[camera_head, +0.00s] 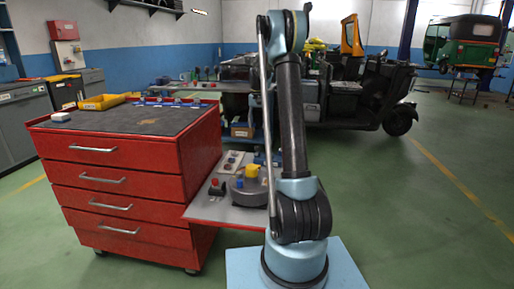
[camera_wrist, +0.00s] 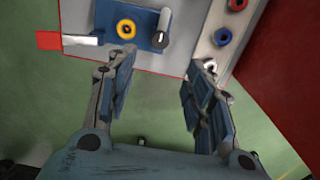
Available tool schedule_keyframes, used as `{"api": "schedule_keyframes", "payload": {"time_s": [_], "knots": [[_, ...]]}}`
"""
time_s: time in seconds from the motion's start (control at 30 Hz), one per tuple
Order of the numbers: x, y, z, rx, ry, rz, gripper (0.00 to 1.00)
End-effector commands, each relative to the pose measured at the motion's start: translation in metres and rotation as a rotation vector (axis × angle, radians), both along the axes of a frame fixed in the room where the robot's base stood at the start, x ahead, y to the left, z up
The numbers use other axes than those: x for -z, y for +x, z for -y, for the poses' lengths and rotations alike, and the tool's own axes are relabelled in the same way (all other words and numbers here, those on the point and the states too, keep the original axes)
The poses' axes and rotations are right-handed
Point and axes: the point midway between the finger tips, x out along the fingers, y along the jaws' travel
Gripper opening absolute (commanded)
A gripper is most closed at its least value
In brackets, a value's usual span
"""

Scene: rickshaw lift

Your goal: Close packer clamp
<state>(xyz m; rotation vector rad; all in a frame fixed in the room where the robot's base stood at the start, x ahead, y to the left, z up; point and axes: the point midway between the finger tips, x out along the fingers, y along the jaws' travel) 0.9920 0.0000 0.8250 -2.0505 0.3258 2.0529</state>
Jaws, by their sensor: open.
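In the wrist view, a blue fixture (camera_wrist: 146,17) sits at the top, on a light grey panel. It carries a yellow ring (camera_wrist: 126,29) with a dark centre and a grey upright post or lever (camera_wrist: 161,27). This may be the packer clamp; I cannot tell its clamp position. My gripper (camera_wrist: 160,65) is open and empty, with its two blue-padded fingers wide apart just below the fixture in the picture. The fingers look apart from it. In the head view my arm hides the gripper and part of the side shelf.
A red drawer cabinet (camera_head: 125,190) stands left of my arm. Its side shelf (camera_head: 225,213) holds a round grey device (camera_head: 247,196) and a strip of coloured knobs. Green floor is clear at the right.

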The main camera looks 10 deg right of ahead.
Motion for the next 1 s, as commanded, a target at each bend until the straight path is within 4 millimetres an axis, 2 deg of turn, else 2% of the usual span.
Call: {"api": "schedule_keyframes", "payload": {"time_s": [0.1, 0.6, 0.8, 1.0], "knots": [[0.022, 0.0, 0.0, 0.0, 0.0, 0.0, 0.48], [0.107, -0.001, 0.0, 0.0, 0.0, 0.0, 0.48], [0.126, -0.001, 0.0, 0.0, 0.0, 0.0, 0.48], [0.132, -0.001, 0.0, 0.0, 0.0, 0.0, 0.48]]}}
